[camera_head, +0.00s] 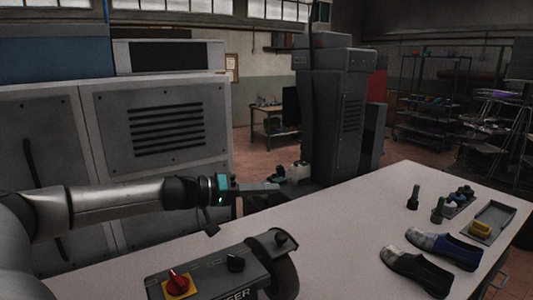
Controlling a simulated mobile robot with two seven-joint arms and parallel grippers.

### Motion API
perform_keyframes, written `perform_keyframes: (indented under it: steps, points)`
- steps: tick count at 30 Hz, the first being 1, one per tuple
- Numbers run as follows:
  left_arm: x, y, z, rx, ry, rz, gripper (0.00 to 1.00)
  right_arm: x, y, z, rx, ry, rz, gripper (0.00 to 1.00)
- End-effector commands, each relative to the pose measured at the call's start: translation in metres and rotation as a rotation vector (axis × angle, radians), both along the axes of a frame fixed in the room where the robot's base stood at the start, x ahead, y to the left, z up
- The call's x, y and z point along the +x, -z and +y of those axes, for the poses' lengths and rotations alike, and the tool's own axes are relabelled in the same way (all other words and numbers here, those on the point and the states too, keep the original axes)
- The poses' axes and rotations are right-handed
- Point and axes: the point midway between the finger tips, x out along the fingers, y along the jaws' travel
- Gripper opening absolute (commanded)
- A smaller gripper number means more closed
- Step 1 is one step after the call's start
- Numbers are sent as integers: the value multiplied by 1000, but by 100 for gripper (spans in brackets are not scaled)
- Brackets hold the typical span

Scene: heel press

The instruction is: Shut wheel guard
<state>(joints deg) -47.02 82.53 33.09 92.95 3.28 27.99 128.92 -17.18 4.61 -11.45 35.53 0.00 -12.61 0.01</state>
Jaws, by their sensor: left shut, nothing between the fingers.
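The grey wheel guard (262,241) is at the bottom centre, at the right end of a grey machine. It is a curved cover with a dark knob on it, over the top of a dark wheel (286,278). The lower part of the wheel is cut off by the frame, and I cannot tell how far the guard is swung. My left gripper (274,188) is shut and empty, pointing right, above and behind the guard and apart from it. My right gripper is not in view.
The machine's panel (210,274) carries a red switch (177,281) on yellow and a black knob (235,262). The white table (340,225) holds two shoes (418,270), dark upright tools and a tray (507,214) at right. A tall grey machine (333,115) stands behind.

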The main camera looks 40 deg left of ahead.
Motion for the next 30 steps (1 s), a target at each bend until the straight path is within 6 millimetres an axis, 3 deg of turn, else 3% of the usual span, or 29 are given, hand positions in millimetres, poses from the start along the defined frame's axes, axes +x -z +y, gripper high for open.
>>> perform_keyframes:
  steps: [18, 30]
  points:
    - [0, -73, 0, 1, 1, -3, 0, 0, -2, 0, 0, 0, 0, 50]
    - [0, -85, 0, 0, 0, 0, 0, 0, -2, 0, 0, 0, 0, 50]
